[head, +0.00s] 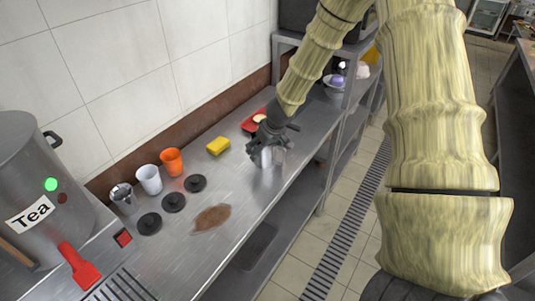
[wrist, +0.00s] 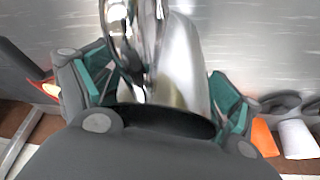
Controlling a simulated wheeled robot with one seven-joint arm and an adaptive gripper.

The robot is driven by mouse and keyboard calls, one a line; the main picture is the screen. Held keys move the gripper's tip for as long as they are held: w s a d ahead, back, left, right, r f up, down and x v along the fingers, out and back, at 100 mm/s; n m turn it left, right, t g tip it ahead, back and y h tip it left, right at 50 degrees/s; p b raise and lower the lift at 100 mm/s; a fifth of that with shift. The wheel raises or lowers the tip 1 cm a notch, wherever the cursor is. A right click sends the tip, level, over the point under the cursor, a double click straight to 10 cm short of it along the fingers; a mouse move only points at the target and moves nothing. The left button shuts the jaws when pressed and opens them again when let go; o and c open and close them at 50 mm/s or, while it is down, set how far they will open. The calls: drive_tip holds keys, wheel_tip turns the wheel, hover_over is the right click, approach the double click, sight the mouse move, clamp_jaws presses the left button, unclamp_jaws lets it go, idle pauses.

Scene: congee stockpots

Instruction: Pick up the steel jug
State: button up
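The steel jug (head: 267,158) stands on, or just over, the steel counter in the head view, below my gripper (head: 269,138). The wrist view shows the jug's shiny body (wrist: 184,65) and a looped handle between the two teal-padded fingers of my gripper (wrist: 165,95). The fingers are spread on either side of the jug, with the pads at or very near its sides. I cannot tell whether they press on it. The jug's lower part is partly hidden in the head view.
Yellow sponge (head: 218,146), red item (head: 252,121), orange cup (head: 172,162), white cup (head: 149,180), metal cup (head: 124,198) and several black lids (head: 173,202) are on the counter. A brown spill (head: 212,218) lies nearer its front edge. A tea urn (head: 35,190) stands left.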

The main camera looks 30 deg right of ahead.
drive_tip(key=shift+s, duration=0.1)
drive_tip(key=c, duration=0.5)
drive_tip(key=shift+o, duration=0.2)
